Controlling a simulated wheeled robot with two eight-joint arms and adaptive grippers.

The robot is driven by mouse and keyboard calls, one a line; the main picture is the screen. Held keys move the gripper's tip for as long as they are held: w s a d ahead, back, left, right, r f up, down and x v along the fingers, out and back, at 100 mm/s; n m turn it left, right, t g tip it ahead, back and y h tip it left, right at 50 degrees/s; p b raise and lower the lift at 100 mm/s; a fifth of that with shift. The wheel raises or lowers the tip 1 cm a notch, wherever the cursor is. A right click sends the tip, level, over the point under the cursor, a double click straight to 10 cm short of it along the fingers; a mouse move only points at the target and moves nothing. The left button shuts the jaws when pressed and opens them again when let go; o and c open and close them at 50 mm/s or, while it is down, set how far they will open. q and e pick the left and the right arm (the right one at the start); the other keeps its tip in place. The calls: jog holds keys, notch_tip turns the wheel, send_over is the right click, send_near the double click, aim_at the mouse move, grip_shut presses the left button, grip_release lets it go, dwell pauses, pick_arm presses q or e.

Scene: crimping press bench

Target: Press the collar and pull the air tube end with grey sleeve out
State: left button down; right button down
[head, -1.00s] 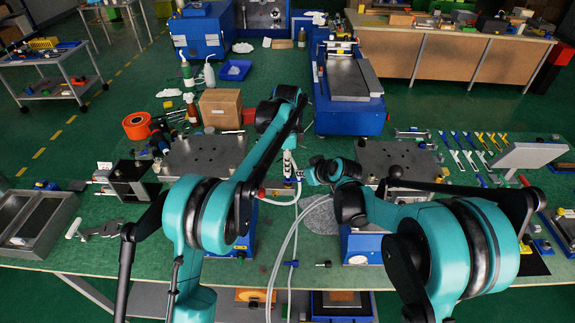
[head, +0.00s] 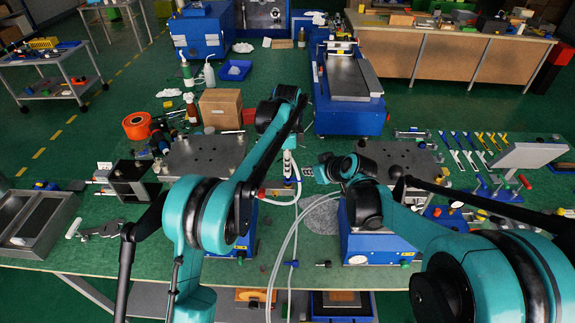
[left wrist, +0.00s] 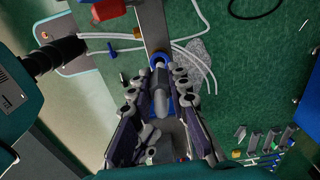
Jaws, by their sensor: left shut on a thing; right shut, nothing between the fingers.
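My left gripper (left wrist: 162,105) is shut on a grey cylindrical piece (left wrist: 161,82), apparently the grey sleeve, with a blue ring (left wrist: 159,58) just beyond its fingertips. In the head view my left gripper (head: 290,178) is partly covered by its own arm, beside a pale tube that bends down and left to a red end (head: 262,193). Pale air tubes (head: 284,248) run down over the bench's front edge, and tubes (left wrist: 190,55) also show in the left wrist view. My right gripper (head: 312,172) is shut and empty, just right of the left one and apart from it.
Coloured tools (head: 470,150) lie at the right, and a cardboard box (head: 221,108) stands at the back left.

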jog(key=shift+s+d+r, duration=0.2)
jog(key=shift+s+r, duration=0.1)
pick_arm(q)
jog(key=shift+r, duration=0.1)
